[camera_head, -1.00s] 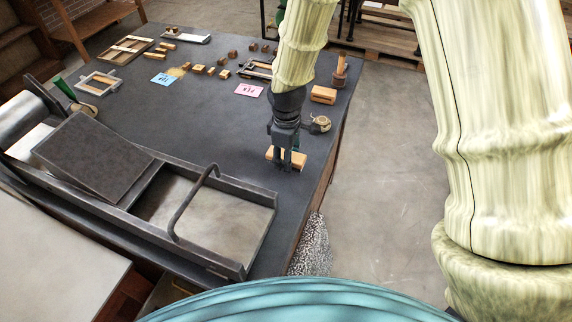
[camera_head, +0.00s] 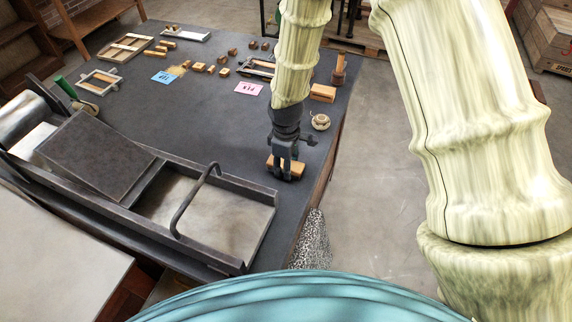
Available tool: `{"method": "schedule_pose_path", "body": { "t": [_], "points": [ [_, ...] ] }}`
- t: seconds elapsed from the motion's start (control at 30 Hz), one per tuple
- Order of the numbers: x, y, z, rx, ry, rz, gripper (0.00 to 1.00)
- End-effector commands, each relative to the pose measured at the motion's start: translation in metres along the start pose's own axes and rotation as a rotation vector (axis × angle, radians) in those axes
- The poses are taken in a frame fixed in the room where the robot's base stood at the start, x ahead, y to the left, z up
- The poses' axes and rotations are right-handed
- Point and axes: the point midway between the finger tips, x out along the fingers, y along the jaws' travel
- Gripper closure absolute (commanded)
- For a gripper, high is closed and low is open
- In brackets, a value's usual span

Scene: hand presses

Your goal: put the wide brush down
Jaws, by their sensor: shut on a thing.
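My gripper (camera_head: 284,172) points down over the right edge area of the dark table, right of the press bed. It is shut on a light wooden piece, which I take to be the wide brush (camera_head: 297,167). The fingers cover its middle, and its wooden ends show on both sides. The brush is at or just above the table top (camera_head: 235,148); I cannot tell whether it touches. Its underside is hidden.
The press (camera_head: 230,240) with its curved handle is to the left. A small round roll (camera_head: 320,122) and a wooden block (camera_head: 323,93) lie beyond my gripper. Pink (camera_head: 249,88) and blue cards lie farther back. The table's right edge is close.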

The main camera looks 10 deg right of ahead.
Motion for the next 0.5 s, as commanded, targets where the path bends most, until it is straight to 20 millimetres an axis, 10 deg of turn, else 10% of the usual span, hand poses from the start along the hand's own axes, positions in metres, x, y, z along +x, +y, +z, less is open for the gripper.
{"method": "schedule_pose_path", "body": {
  "t": [0.03, 0.07, 0.13, 0.5],
  "points": [
    [0.002, -0.0001, 0.0001, 0.0, 0.0, 0.0, 0.92],
    [0.0012, 0.0, 0.0001, 0.0, 0.0, 0.0, 0.57],
    [0.0012, -0.0001, 0.0001, 0.0, 0.0, 0.0, 0.44],
    [-0.0008, 0.0, 0.0, 0.0, 0.0, 0.0, 0.41]
  ]
}}
